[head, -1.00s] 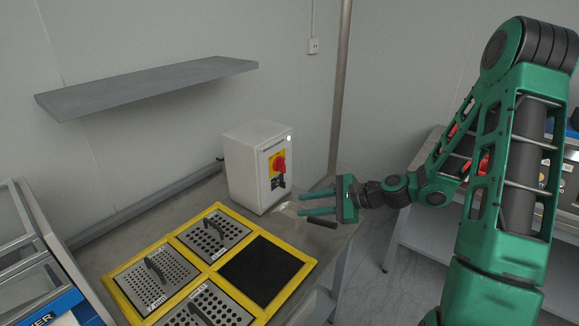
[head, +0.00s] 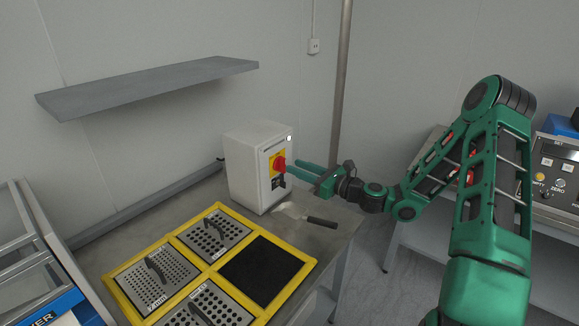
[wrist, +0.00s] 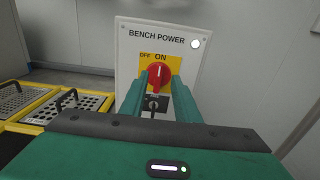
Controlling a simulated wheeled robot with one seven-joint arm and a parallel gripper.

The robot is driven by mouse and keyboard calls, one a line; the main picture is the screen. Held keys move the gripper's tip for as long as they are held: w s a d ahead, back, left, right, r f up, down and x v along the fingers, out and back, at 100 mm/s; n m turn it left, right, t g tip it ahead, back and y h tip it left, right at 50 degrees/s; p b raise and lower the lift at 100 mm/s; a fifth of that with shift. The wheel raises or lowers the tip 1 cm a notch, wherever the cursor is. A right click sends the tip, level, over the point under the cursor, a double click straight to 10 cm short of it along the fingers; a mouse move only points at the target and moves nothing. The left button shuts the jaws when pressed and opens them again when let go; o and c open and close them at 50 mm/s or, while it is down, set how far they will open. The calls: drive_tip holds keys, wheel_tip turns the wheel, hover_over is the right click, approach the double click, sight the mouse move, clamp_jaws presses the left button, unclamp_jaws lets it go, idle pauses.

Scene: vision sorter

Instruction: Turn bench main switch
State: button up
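The bench main switch is a red rotary knob (head: 279,164) on a yellow plate on the front of a white box (head: 246,170). In the wrist view the box reads BENCH POWER, with OFF and ON above the red knob (wrist: 158,74). The white mark on the knob points up, toward ON. My gripper (head: 297,168) is level with the knob, with its two green fingers pointing at it. In the wrist view the fingers (wrist: 173,90) are apart, one at each lower side of the knob. I cannot tell whether they touch it.
A trowel-like tool with a dark handle (head: 322,222) lies on the bench below my gripper. A yellow frame (head: 210,268) with perforated plates and a black pad is to the left. A grey shelf (head: 150,86) hangs above. A vertical pole (head: 341,80) stands behind.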

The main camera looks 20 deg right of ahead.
sight(282, 165)
drive_tip(key=shift+x, duration=2.05)
